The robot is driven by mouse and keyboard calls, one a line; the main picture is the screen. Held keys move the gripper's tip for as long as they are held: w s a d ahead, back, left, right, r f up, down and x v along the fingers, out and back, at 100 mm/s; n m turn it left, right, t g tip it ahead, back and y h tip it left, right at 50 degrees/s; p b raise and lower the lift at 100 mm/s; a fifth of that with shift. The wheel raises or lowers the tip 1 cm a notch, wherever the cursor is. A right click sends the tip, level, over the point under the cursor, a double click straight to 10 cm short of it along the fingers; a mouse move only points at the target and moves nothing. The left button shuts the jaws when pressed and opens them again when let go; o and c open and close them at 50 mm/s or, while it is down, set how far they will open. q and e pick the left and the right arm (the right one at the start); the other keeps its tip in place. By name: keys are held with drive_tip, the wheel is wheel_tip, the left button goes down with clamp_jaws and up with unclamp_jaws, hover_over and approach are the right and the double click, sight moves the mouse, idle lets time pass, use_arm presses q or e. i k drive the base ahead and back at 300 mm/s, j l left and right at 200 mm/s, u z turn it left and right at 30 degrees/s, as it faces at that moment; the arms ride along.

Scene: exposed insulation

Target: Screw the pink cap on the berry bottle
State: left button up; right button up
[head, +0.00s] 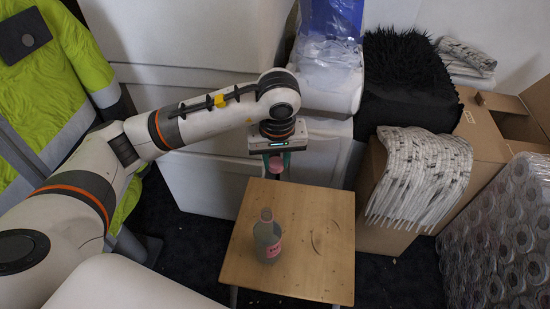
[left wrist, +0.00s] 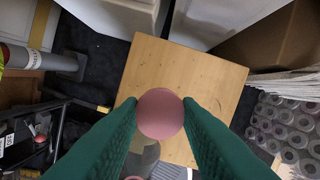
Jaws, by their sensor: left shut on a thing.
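The berry bottle (head: 267,237), grey-green glass with a pink label, stands upright on a small wooden table in the head view. In the left wrist view the pink cap (left wrist: 160,114) sits between the two green fingertips. Part of the bottle (left wrist: 143,158) shows below it, partly hidden by the cap and a finger. My right gripper is not in view.
The wooden table (head: 325,215) is otherwise clear, apart from thin curved marks on its right half. White cabinets (head: 195,180) stand behind it. Cardboard boxes (head: 485,150), a stack of white strips (head: 420,170) and wrapped rolls (head: 500,235) lie to the right.

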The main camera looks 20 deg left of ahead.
sight(267, 230)
drive_tip(key=k+l+u, duration=0.35)
drive_tip(key=l, duration=0.2)
drive_tip(key=k+l+u, duration=0.2)
drive_tip(key=l+u, duration=0.15)
drive_tip(key=l, duration=0.15)
drive_tip(key=k+l+u, duration=0.4)
